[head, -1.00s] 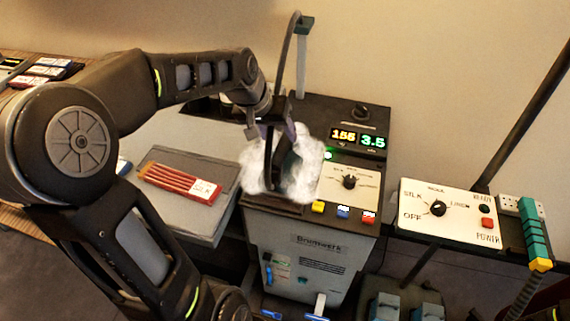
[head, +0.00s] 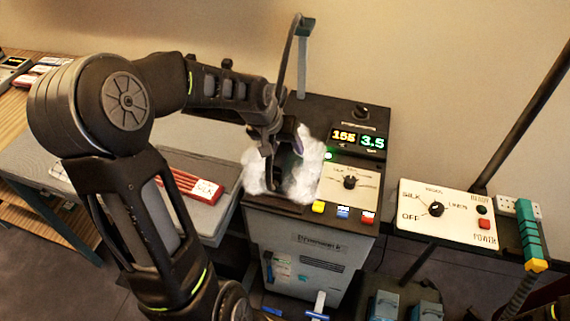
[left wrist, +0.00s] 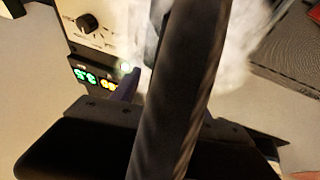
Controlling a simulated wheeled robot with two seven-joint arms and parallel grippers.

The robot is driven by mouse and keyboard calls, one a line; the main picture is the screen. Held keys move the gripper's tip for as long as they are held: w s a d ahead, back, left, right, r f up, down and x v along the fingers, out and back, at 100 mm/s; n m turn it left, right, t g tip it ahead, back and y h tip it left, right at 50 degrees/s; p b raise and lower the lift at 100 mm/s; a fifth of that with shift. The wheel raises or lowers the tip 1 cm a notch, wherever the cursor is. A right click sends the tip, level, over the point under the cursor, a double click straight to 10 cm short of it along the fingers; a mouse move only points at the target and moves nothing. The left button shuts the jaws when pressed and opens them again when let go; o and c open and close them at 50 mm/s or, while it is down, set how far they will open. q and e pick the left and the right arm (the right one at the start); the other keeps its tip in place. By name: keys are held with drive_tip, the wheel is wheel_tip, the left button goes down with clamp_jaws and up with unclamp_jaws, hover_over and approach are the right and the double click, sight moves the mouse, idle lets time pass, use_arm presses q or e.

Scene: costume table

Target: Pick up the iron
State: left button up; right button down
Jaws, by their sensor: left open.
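The iron (head: 291,161) rests on top of a grey steam station, largely hidden by white steam and my left gripper. Only dark and purple parts of it show. My left gripper (head: 271,158) is open, with its dark fingers at the iron in the steam. I cannot tell whether they touch it. In the left wrist view a thick dark bar (left wrist: 180,90) crosses close to the camera; I cannot tell whether it is the handle or the hose. A purple part (left wrist: 124,88) shows beside it. My right gripper is out of view.
The steam station (head: 318,232) has lit displays (head: 359,139) and coloured buttons. A hose stand (head: 303,65) rises behind. A white control panel (head: 447,213) stands to the right. Red packs (head: 197,187) lie on the grey surface to the left.

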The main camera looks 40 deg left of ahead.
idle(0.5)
use_arm(q)
clamp_jaws()
idle(0.3)
idle(0.7)
drive_tip(key=shift+r, duration=0.15)
